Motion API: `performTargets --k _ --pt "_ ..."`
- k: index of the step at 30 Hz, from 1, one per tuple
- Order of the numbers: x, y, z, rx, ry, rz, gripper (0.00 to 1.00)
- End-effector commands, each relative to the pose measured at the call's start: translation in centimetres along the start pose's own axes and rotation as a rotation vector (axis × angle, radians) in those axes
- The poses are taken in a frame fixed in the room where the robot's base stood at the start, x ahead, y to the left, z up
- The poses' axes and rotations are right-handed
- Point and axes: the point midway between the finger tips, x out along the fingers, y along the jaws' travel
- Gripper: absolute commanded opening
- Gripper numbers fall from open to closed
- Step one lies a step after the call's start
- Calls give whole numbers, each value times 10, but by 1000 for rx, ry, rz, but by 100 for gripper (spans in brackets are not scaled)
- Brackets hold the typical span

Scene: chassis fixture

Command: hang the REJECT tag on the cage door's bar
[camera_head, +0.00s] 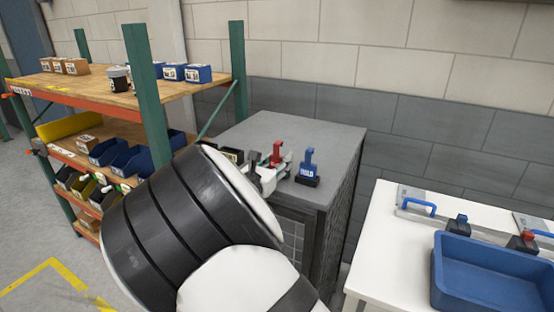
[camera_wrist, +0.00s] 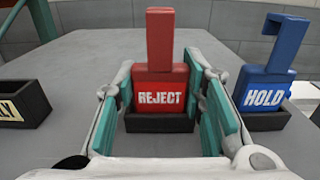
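The red REJECT tag (camera_wrist: 160,90) stands upright in a dark holder (camera_wrist: 160,123) on the grey top of the cage cabinet. It also shows in the head view (camera_head: 277,153). My gripper (camera_wrist: 162,100) is open, with one teal-padded finger on each side of the tag; narrow gaps appear between pads and tag. In the head view my gripper (camera_head: 268,172) is at the cabinet top, partly hidden by my arm. The cage's mesh front (camera_head: 291,232) shows below the top, mostly hidden by my arm; I cannot make out the door's bar.
A blue HOLD tag (camera_wrist: 265,90) stands in its own holder close to the right finger. A dark holder (camera_wrist: 20,105) with a partly cut-off label is at left. A shelf rack (camera_head: 150,95) stands left, and a white table (camera_head: 390,240) with a blue tray (camera_head: 490,275) stands right.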

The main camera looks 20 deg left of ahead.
Motion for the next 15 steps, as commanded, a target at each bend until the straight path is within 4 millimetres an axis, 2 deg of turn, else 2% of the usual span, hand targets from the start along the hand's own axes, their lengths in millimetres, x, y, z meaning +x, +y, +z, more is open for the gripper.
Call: performTargets --k 15 --pt "0 0 15 1 0 -1 16"
